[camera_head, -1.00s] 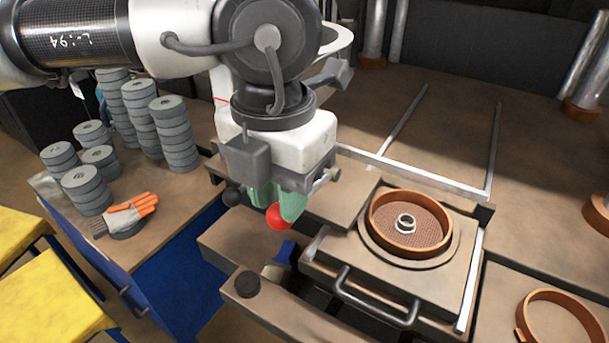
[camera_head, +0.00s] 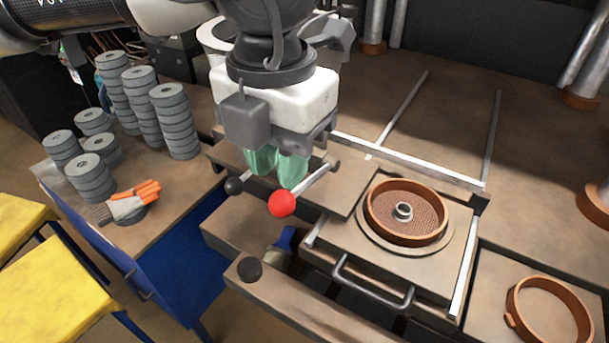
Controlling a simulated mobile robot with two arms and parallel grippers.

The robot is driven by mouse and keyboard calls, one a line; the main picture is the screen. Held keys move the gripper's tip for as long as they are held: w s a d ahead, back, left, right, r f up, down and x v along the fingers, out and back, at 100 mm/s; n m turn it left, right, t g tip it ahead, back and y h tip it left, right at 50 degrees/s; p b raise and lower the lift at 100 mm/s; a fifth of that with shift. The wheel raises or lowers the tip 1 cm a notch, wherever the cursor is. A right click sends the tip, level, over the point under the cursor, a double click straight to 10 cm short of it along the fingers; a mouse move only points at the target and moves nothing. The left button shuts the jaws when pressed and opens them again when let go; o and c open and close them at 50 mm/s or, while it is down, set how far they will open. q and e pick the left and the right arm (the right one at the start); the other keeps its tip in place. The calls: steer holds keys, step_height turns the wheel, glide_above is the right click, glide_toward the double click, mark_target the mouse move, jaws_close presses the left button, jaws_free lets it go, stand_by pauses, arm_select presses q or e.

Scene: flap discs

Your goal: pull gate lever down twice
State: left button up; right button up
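A lever with a red ball knob (camera_head: 282,204) and a metal shaft (camera_head: 315,180) sits at the left of the press-like station. Its shaft slopes down from a pivot at upper right to the knob at lower left. My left gripper (camera_head: 277,172) has two pale green fingers pointing down, just above and behind the knob. A narrow gap shows between the fingers and nothing is seen in them. The fingertips look close to the lever, but I cannot tell whether they touch it. My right gripper is not in view.
A black knob (camera_head: 233,186) is left of the fingers; another black knob (camera_head: 250,269) is nearer the front. An orange ring mould (camera_head: 437,233) sits right, behind a bar handle (camera_head: 372,292). Grey disc stacks (camera_head: 179,125) and a glove (camera_head: 125,207) lie left.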

arm_select(q)
steer(key=shift+f, duration=0.2)
step_height(320, 180, down, 11)
steer(key=b, duration=1.1)
stand_by(0.4)
steer(key=shift+r+p, duration=3.55)
steer(key=shift+r, duration=2.15)
